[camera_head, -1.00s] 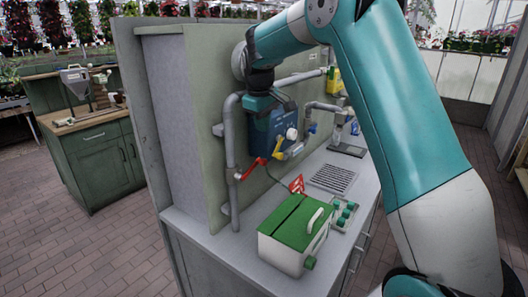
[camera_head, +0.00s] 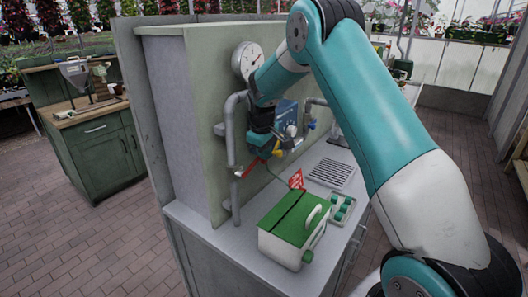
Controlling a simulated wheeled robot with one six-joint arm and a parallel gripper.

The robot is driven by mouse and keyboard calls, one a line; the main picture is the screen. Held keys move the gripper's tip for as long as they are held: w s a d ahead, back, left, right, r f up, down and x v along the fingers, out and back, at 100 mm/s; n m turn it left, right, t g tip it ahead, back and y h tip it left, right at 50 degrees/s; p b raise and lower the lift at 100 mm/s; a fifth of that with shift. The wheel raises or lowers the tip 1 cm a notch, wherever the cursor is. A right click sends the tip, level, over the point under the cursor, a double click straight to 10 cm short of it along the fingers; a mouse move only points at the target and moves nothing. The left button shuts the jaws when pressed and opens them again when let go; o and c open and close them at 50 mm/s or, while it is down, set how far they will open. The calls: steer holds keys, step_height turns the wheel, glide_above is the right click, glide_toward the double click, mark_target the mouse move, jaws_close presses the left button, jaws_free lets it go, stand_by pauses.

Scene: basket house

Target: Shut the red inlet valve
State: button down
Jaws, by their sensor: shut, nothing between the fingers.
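The red inlet valve is a red lever (camera_head: 250,168) on the grey vertical pipe (camera_head: 234,150) at the left of the panel. The lever sticks out to the right of the pipe and slopes slightly up, across the pipe's line. My gripper (camera_head: 264,154) is shut and empty, right above the lever's outer end. Its fingertips are small and partly hidden, so I cannot tell whether they touch the lever.
A yellow handle (camera_head: 278,149) is close to the right of my gripper, before a blue box (camera_head: 287,115). A round gauge (camera_head: 248,60) is above. A green-topped case (camera_head: 292,222), a red tag (camera_head: 296,180) and a grille (camera_head: 331,174) are on the counter.

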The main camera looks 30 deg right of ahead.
steer(key=shift+w+d+f+b, duration=0.15)
steer(key=shift+d+f+b, duration=0.15)
steer(key=shift+f+b, duration=0.25)
steer(key=shift+w+d+f+b, duration=0.1)
steer(key=shift+d+f+b, duration=0.2)
steer(key=shift+f+b, duration=0.2)
steer(key=shift+r, duration=0.15)
